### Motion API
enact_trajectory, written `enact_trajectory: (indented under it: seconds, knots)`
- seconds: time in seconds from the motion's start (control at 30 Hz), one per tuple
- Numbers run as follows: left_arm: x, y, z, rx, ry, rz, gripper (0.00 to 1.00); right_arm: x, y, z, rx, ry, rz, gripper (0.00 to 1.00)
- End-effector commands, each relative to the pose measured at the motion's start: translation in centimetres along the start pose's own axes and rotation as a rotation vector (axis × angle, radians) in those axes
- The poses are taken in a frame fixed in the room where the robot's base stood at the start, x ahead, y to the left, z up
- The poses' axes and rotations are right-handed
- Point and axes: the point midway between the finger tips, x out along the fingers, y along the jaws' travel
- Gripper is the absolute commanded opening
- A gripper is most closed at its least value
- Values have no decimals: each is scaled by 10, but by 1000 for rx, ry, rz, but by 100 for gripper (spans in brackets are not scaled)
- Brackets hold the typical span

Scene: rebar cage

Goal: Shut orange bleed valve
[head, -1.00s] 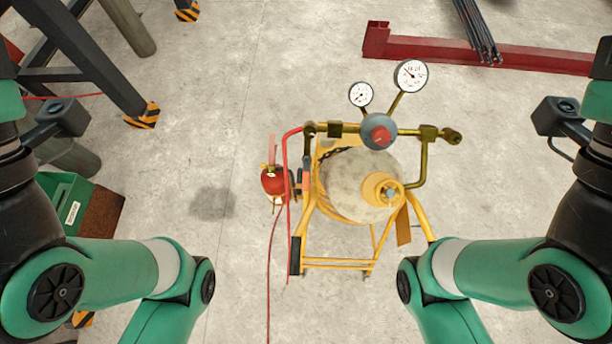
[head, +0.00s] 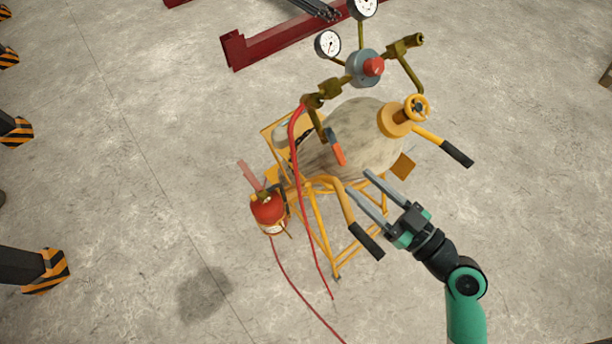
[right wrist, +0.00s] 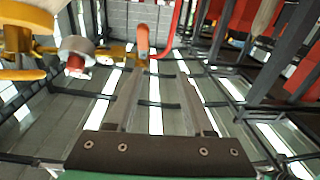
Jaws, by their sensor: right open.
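The orange bleed valve lever (head: 337,152) hangs on the front of the gas cylinder (head: 365,130), below the brass pipework. In the right wrist view the orange lever (right wrist: 143,38) shows at the top, beyond the fingertips and left of centre. My right gripper (head: 359,181) is open and empty. In the head view its fingertips are just below and right of the lever, apart from it. Its two fingers also show in the right wrist view (right wrist: 161,78). My left gripper is not in view.
The yellow cart (head: 322,222) has black handle grips near my right gripper. A red hose (head: 294,142) runs down beside the lever. A fire extinguisher (head: 268,212) is on the left.

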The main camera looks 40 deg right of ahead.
Motion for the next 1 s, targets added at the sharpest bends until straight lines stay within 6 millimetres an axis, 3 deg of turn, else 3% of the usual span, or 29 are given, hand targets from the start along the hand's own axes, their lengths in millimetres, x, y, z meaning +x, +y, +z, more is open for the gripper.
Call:
enact_trajectory:
  seconds: [0.03,0.1,0.33,0.8,1.0]
  knots:
    - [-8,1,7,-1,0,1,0,-9,5,21,22,-29,32,52]
    - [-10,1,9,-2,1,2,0,-15,11,29,33,-44,60,52]
    - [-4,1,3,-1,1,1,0,-7,13,23,29,-41,60,52]
    - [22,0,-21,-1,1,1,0,86,18,26,28,-39,59,52]
    - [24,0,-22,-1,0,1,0,102,19,29,28,-40,61,52]
